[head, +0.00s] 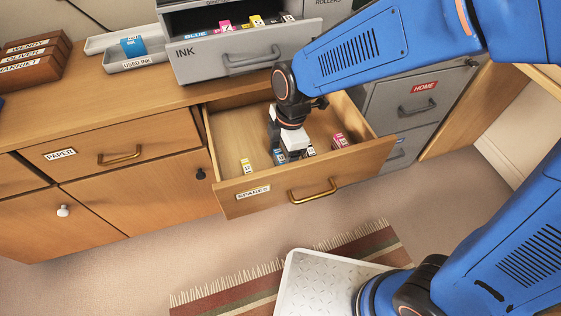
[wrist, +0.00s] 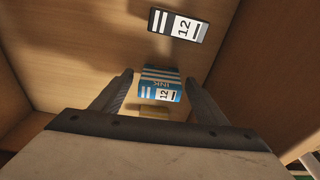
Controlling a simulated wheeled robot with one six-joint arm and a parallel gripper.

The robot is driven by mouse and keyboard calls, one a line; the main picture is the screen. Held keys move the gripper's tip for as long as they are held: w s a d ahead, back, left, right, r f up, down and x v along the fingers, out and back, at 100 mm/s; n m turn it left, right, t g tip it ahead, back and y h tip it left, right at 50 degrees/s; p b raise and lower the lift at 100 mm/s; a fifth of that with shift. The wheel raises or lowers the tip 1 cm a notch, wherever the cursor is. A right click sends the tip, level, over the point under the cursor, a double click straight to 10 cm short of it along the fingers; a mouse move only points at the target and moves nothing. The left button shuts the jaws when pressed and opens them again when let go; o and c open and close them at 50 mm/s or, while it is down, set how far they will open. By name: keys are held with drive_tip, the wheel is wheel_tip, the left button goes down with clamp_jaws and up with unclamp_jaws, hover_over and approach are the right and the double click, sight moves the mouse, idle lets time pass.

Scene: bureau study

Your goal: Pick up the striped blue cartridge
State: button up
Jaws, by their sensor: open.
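The striped blue cartridge (wrist: 160,84) stands in the open drawer labelled SPARES (head: 232,196), with white stripes and a label reading 12. In the wrist view it sits between the two fingers of my gripper (wrist: 159,79), with a gap at each side. In the head view my gripper (head: 290,150) reaches down into the drawer and partly hides the blue cartridge (head: 280,158). My gripper is open and holds nothing.
In the drawer, a yellow cartridge (head: 246,166) stands to the left, a black cartridge (head: 311,150) close on the right, and a magenta cartridge (head: 340,141) farther right. The open INK drawer (head: 250,50) is above. A USED INK tray (head: 160,63) holds a blue cartridge (head: 132,46).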

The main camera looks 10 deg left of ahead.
sight(280, 156)
drive_tip(key=c, duration=1.1)
drive_tip(key=shift+c, duration=0.2)
drive_tip(key=shift+r, duration=0.1)
drive_tip(key=shift+r, duration=0.15)
wheel_tip(280, 156, up, 12)
drive_tip(key=f, duration=0.1)
drive_tip(key=w+d, duration=0.9)
drive_tip(key=d, duration=0.6)
drive_tip(key=shift+w+d+r, duration=0.2)
drive_tip(key=shift+r, duration=0.1)
drive_tip(key=shift+s+a, duration=0.1)
drive_tip(key=shift+a, duration=0.05)
